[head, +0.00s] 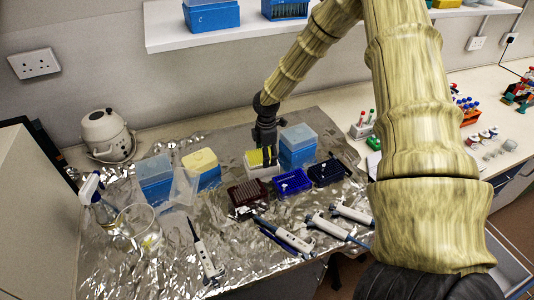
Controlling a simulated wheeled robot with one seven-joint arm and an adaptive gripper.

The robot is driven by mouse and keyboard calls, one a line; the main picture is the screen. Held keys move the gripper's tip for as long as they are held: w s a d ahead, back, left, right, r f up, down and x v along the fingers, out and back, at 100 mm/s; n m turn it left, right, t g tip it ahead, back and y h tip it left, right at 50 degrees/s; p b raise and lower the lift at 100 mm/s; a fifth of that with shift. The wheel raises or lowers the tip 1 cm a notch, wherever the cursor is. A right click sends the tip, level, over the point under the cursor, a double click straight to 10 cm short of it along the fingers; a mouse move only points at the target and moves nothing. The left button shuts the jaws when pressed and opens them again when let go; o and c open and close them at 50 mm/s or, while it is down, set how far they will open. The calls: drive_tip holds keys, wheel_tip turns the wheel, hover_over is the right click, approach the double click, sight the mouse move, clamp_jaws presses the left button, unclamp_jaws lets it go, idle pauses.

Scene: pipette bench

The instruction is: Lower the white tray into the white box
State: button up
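The white box (262,173) stands on the foil-covered bench, near the middle of the head view. A block of upright yellow pipette tips (257,157) shows at its top. The white tray cannot be told apart from the box at this size; the tips and my fingers cover that area. My dark gripper (268,156) points down at the right part of the yellow tips, with its fingertips at about their height. I cannot tell whether the fingers are closed on the tray or how far they are apart.
A blue tip box (298,140) stands close on the right. A dark red rack (247,197), a blue rack (292,183) and a dark rack (327,172) lie in front. Several pipettes (284,236) lie near the front edge. A glass beaker (140,230) stands at left.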

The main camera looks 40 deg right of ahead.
drive_tip(key=o, duration=1.1)
drive_tip(key=shift+r, duration=0.1)
drive_tip(key=shift+r, duration=3.65)
